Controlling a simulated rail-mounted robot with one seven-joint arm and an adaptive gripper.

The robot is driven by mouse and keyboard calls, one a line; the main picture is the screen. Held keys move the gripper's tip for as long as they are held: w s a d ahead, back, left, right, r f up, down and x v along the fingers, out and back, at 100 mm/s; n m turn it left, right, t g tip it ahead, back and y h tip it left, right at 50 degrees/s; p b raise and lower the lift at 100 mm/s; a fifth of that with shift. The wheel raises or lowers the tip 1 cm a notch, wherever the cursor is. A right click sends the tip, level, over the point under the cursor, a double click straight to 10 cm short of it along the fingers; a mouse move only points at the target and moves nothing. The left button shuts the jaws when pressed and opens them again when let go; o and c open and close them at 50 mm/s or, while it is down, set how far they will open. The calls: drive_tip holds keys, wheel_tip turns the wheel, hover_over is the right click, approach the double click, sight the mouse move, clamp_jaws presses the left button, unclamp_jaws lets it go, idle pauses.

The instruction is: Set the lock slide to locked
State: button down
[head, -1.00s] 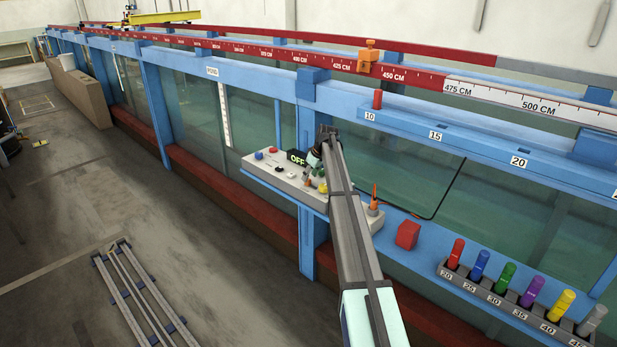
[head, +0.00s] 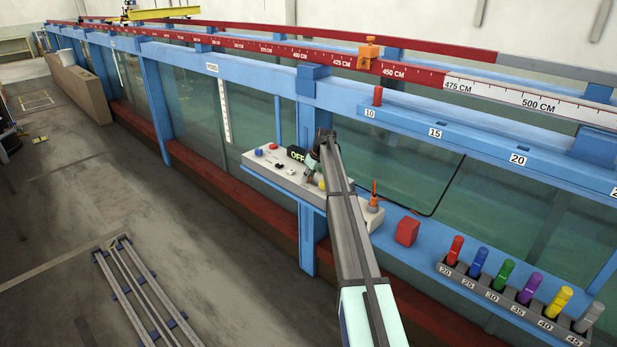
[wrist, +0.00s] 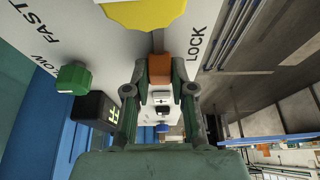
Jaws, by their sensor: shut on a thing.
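The lock slide is an orange block (wrist: 160,69) on the pale control panel, in the middle of the wrist view. The word LOCK is printed to its right, and a narrow slot runs from it towards a yellow round part (wrist: 145,12). My gripper (wrist: 160,78) is shut on the orange block, one dark finger on each side. In the head view my gripper (head: 312,172) is down at the control panel (head: 265,167), and my arm hides part of the panel. I cannot read the slide's end position.
A green knob (wrist: 72,78) with FAST beside it and a black display (wrist: 94,117) lie left of my gripper. The display (head: 296,153) reads OFF in the head view. An orange cone-like part (head: 374,195) and a red block (head: 407,231) stand to the right.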

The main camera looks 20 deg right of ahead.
drive_tip(key=shift+s+d+b, duration=0.25)
drive_tip(key=shift+s, duration=0.25)
drive_tip(key=shift+s+d+b, duration=0.2)
drive_tip(key=shift+s+b, duration=0.05)
drive_tip(key=shift+s, duration=0.25)
drive_tip(key=c, duration=1)
unclamp_jaws()
drive_tip(key=shift+s+d, duration=0.1)
drive_tip(key=shift+o, duration=0.2)
drive_tip(key=v, duration=1.2)
